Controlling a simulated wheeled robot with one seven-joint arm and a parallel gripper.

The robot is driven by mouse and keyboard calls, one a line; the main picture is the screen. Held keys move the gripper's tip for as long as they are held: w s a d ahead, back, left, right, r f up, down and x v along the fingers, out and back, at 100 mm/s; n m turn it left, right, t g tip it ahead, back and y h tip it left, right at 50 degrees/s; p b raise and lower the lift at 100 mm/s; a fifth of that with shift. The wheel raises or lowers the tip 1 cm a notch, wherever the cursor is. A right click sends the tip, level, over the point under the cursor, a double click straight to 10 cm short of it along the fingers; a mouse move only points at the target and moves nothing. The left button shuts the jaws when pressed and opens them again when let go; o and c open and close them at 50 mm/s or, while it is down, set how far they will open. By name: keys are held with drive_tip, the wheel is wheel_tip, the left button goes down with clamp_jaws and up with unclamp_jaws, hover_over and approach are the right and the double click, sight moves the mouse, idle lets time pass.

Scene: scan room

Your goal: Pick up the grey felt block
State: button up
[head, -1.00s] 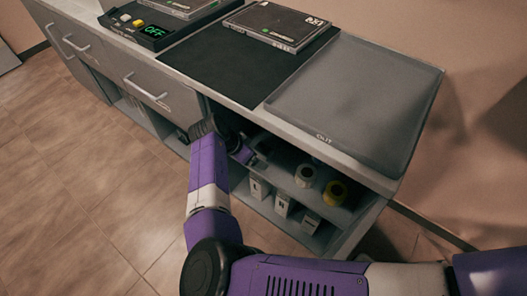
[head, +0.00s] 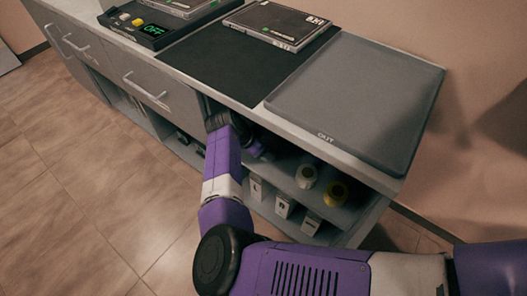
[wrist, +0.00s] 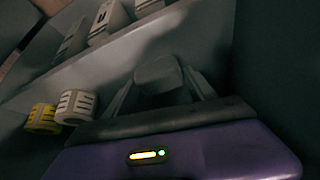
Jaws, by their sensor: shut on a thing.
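The grey felt block (wrist: 158,74) shows in the wrist view as a dark grey, rounded block between the two fingers. My gripper (wrist: 155,88) is shut on it, with one finger on each side. The block's lower part is hidden behind the gripper body. In the head view my arm reaches into the open shelf under the counter. The gripper and the block cannot be made out there, in the shadow below the counter edge.
A white roll (head: 306,176) and a yellow roll (head: 335,193) stand on the upper shelf to the right. Several white boxes (head: 283,206) stand on the shelf below. The grey OUT tray (head: 355,100) on the counter above is empty. A dark wall is close on the right in the wrist view.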

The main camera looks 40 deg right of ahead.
idle(0.3)
drive_tip(key=shift+r+p, duration=0.35)
drive_tip(key=shift+r, duration=0.1)
drive_tip(key=a, duration=1.8)
drive_tip(key=shift+f+p, duration=0.15)
drive_tip(key=shift+p, duration=0.2)
